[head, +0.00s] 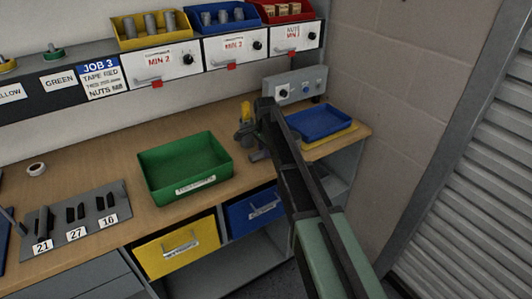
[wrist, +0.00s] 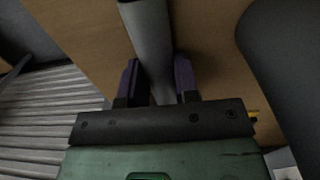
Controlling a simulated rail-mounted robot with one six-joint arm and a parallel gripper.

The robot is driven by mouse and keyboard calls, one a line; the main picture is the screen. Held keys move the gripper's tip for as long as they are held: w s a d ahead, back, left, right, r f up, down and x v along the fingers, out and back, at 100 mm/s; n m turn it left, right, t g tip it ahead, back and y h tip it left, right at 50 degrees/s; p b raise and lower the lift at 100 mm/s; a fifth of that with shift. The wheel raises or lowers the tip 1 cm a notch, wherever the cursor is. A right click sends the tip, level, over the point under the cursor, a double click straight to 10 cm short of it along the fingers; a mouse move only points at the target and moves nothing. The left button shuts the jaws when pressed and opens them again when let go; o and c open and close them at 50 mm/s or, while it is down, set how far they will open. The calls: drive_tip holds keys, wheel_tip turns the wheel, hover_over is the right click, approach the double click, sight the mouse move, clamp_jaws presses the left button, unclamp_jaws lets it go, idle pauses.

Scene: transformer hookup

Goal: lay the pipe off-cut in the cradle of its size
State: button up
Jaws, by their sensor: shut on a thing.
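In the wrist view my gripper (wrist: 158,82) is shut on a grey pipe off-cut (wrist: 150,38), with one dark purple finger on each side. In the head view my arm reaches to the right part of the bench; the fingers and the held pipe cannot be made out there. A grey cradle board (head: 98,207) lies at the left of the bench, with dark cradles marked 21 (head: 43,222), 27 (head: 76,212) and 16 (head: 105,201). The gripper is well away from it.
A green tray (head: 150,184) stands between the cradle board and my arm. A yellow-topped device (head: 245,115) is beside my arm. A blue tray (head: 340,132) sits at the right. A tape roll (head: 36,169) lies behind the board. Shelf bins line the wall.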

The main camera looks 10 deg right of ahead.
clamp_jaws()
wheel_tip(320, 180, up, 20)
drive_tip(key=p, duration=2)
